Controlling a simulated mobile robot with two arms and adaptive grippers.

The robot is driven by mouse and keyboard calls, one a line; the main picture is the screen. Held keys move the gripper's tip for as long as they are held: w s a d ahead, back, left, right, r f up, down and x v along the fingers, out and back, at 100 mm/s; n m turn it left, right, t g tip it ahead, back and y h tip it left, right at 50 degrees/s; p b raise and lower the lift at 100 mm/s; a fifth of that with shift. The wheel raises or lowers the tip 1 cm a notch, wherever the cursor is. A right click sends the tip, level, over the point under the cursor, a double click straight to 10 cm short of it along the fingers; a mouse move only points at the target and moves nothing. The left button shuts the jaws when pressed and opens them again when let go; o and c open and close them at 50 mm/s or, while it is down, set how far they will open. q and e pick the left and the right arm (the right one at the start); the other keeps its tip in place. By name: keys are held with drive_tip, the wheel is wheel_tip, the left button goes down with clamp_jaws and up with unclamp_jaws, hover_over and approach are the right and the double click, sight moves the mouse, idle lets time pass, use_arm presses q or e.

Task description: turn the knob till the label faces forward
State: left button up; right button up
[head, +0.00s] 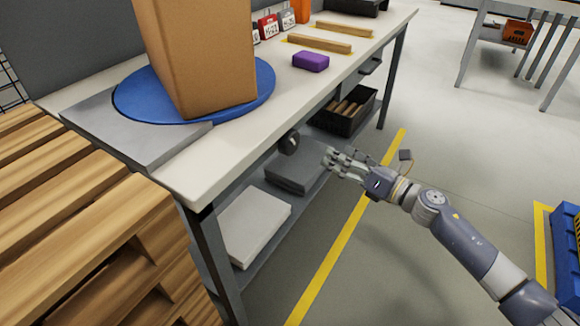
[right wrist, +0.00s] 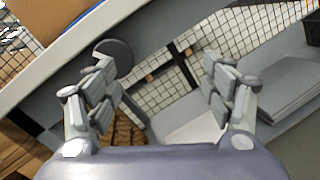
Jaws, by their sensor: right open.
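A dark round knob (head: 289,142) sits at the front edge of the workbench, just under the top. A tall brown cardboard box (head: 205,60) stands upright on a blue round turntable (head: 262,88) at the near end of the bench. No label shows on the box faces in view. My right gripper (head: 337,161) is open and empty, to the right of the knob and apart from it. In the right wrist view the knob (right wrist: 115,50) shows beyond the left finger, partly hidden by it. My left gripper is not in view.
A purple block (head: 311,62) and wooden strips (head: 320,43) lie further along the workbench (head: 200,183). The lower shelf holds a black bin (head: 345,110) and flat stacks. A wooden pallet stack (head: 75,215) stands at left; the floor at right is mostly clear.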

sight(294, 145)
drive_tip(key=s+a+r+n+g+y+b, duration=0.2)
drive_tip(key=s+a+r+n+g+b, duration=0.15)
drive_tip(key=n, duration=0.45)
drive_tip(key=shift+t, duration=0.45)
drive_tip(key=x, duration=1)
drive_tip(key=shift+a+f, duration=0.15)
drive_tip(key=shift+f, duration=0.2)
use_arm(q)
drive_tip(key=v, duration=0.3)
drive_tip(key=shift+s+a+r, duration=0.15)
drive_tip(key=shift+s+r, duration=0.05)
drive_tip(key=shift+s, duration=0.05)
use_arm(e)
drive_tip(key=shift+w+a, duration=0.3)
